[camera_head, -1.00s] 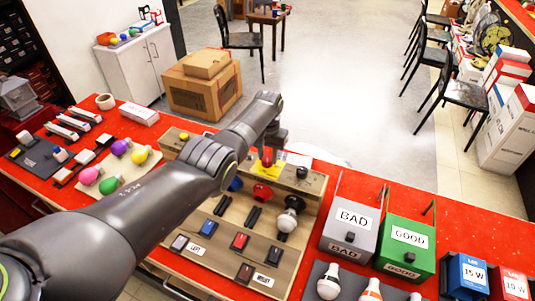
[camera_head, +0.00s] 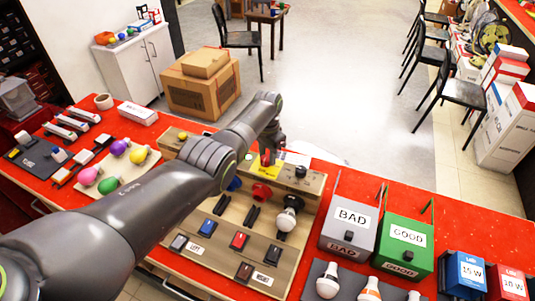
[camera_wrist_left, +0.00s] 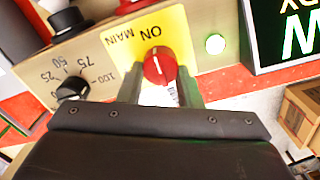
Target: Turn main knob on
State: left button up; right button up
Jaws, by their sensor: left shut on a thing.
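The main knob (camera_wrist_left: 158,68) is round and red with a white line, set on a yellow plate (camera_wrist_left: 120,35) marked "MAIN" and "ON", which reads upside down in the wrist view. The white line runs nearly along the direction of my fingers, slightly tilted. My left gripper (camera_wrist_left: 158,84) is shut on the knob, one finger on each side. In the head view my left gripper (camera_head: 268,154) reaches down to the back edge of the wooden board (camera_head: 215,262), and the knob is mostly hidden there. My right gripper is out of view.
A green lamp (camera_wrist_left: 215,44) glows beside the yellow plate. A black dial (camera_wrist_left: 73,88) with number marks is close to the fingers. The board carries switches and a white bulb (camera_head: 287,220). Grey BAD (camera_head: 346,242) and green GOOD (camera_head: 400,262) boxes stand to the right.

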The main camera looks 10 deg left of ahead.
aim_at(268, 156)
pick_arm(q)
jog(key=o, duration=1)
jog(key=shift+r, duration=0.1)
jog(key=shift+r, duration=0.25)
notch_tip(268, 156, up, 5)
jog(key=shift+f+p, duration=0.15)
jog(key=shift+p, duration=0.4)
notch_tip(268, 156, up, 12)
jog(key=b, duration=0.2)
jog(key=shift+b, duration=0.35)
